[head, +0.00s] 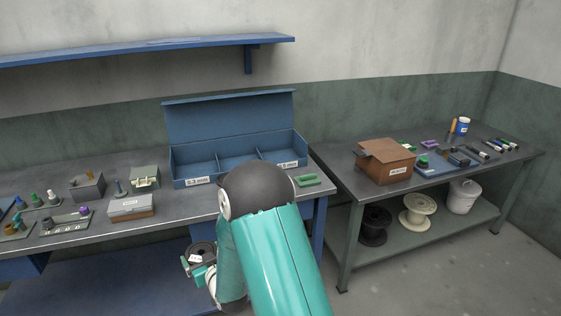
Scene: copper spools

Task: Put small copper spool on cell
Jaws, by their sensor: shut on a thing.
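My gripper (195,266) is low in front of the left bench, below the level of its top. It is shut on a small dark-rimmed spool (203,247) with a white label. No copper colour shows clearly on it, and the fingertips are small in view. The open blue box (235,120) stands at the back of the bench, its lid raised. Dividers split it into cells. The left cell (193,158) has a label that seems to read 0.3 mm; the right cell has a label too. My arm hides part of the box's front.
The left bench (175,205) holds a grey-lidded box (131,206), a green case (145,178) and small parts at left. The right table (345,165) bears a brown box (387,162); larger spools (417,210) sit below.

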